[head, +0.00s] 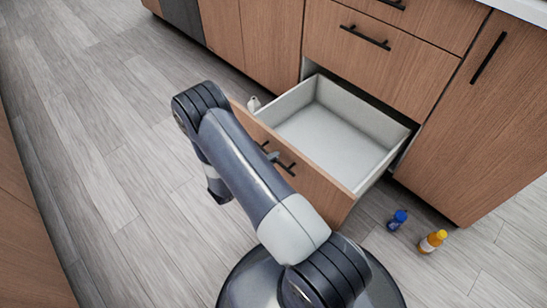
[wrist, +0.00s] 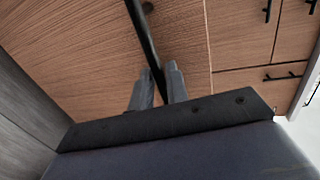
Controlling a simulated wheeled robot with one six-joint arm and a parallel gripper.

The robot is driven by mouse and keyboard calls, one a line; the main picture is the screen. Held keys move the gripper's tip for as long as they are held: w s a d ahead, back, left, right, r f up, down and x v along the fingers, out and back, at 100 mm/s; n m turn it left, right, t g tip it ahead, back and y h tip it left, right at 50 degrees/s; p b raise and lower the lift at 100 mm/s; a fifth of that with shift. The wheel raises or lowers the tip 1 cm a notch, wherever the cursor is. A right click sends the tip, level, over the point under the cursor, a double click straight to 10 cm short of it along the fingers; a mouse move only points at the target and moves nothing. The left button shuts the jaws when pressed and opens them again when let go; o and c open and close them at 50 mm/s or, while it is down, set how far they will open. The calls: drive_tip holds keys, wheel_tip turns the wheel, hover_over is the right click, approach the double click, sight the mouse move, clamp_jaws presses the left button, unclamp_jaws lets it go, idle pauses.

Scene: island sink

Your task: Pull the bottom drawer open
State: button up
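The bottom drawer (head: 322,140) stands well out from the cabinet in the head view, with an empty pale interior and a wood front. Its dark bar handle (head: 285,168) is on the front, partly hidden by my arm. My gripper (head: 268,153) is at this handle, mostly hidden behind my arm. In the wrist view the black handle bar (wrist: 141,28) runs between the two grey fingers of my gripper (wrist: 158,78). The fingers are close on either side of the bar and appear shut on it.
Closed drawers (head: 385,62) are above the open one. A small white object (head: 254,103) is beside the drawer. Floor at left is clear.

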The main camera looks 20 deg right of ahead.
drive_tip(key=p+v, duration=0.2)
drive_tip(key=v, duration=0.8)
drive_tip(key=shift+d, duration=0.1)
drive_tip(key=shift+b+x, duration=1.2)
drive_tip(key=shift+x, duration=4.25)
drive_tip(key=shift+r, duration=0.1)
